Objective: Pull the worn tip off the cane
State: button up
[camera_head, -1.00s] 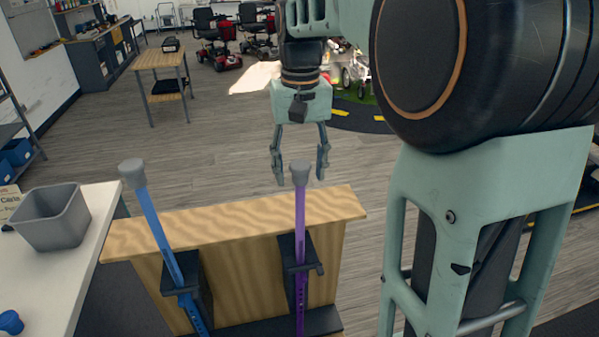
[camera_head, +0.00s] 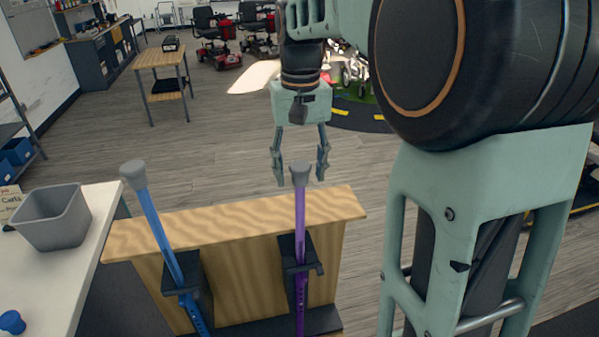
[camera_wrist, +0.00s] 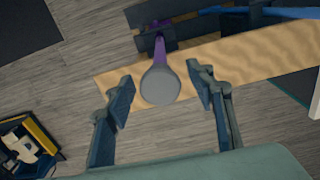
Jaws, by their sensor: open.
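A purple cane (camera_head: 299,220) stands upright in a dark holder on the wooden rack, with a grey rubber tip (camera_head: 301,172) on its upper end. My gripper (camera_head: 301,180) is open, its two fingers on either side of that tip in the head view. In the wrist view the round grey tip (camera_wrist: 160,85) sits between the open fingers (camera_wrist: 160,92), with a gap on both sides. A blue cane (camera_head: 160,235) with its own grey tip (camera_head: 133,172) stands tilted in the left holder. The wear on either tip cannot be made out.
A grey bin (camera_head: 52,217) stands on the white table (camera_head: 50,275) at left, with a blue object (camera_head: 12,322) near its front. The wooden rack (camera_head: 240,215) carries both canes. Open floor lies behind the rack; a small wooden table (camera_head: 160,58) stands farther back.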

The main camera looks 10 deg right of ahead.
aim_at(300, 165)
jog(key=shift+c, duration=0.3)
grip_shut()
jog(key=shift+r, duration=0.2)
jog(key=shift+r+p, duration=2.3)
jog(key=shift+r, duration=0.5)
jog(key=shift+r, duration=0.1)
jog(key=shift+r, duration=2.4)
